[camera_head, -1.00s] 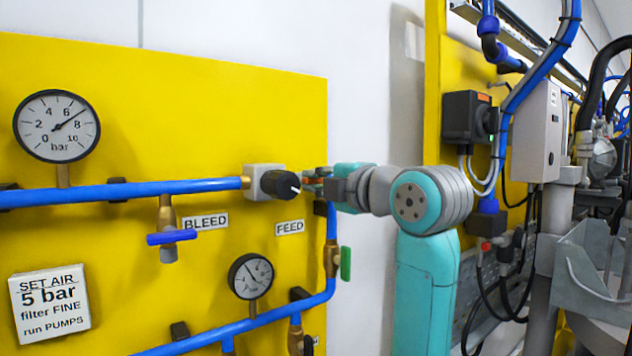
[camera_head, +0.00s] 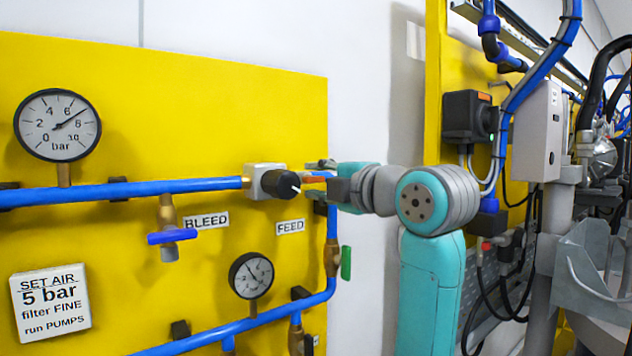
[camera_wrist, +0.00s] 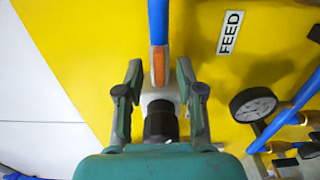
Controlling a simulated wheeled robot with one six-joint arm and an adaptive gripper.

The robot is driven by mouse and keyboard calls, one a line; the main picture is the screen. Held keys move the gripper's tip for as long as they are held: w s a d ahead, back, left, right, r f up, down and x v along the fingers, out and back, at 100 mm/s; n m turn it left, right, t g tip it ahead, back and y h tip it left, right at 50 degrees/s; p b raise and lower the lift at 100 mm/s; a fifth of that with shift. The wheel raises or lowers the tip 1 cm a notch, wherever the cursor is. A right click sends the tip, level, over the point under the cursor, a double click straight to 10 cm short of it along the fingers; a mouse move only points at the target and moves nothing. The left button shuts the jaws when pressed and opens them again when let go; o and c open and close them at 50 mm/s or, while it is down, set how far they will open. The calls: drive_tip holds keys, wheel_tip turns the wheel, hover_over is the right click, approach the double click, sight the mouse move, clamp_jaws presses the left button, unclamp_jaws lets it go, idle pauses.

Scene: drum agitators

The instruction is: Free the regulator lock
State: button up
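The regulator has a pale square body (camera_head: 257,181) and a round black knob (camera_head: 280,184) with a white pointer mark. It sits in the blue air line on the yellow panel. My gripper (camera_head: 318,179) is just right of the knob in the head view. In the wrist view my gripper (camera_wrist: 157,92) is open, one finger on each side of the regulator. The black knob (camera_wrist: 160,122) lies between the fingers, with visible gaps on both sides. Whether the lock is pulled out or pushed in cannot be told.
The large bar gauge (camera_head: 57,125) reads about 7. A SET AIR 5 bar sign (camera_head: 50,304) hangs below. A blue BLEED valve handle (camera_head: 172,237), a small gauge (camera_head: 251,275) and a green handle (camera_head: 346,263) are nearby. White wall lies right of the panel.

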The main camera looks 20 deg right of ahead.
drive_tip(key=v, duration=1.1)
drive_tip(key=shift+s, duration=0.15)
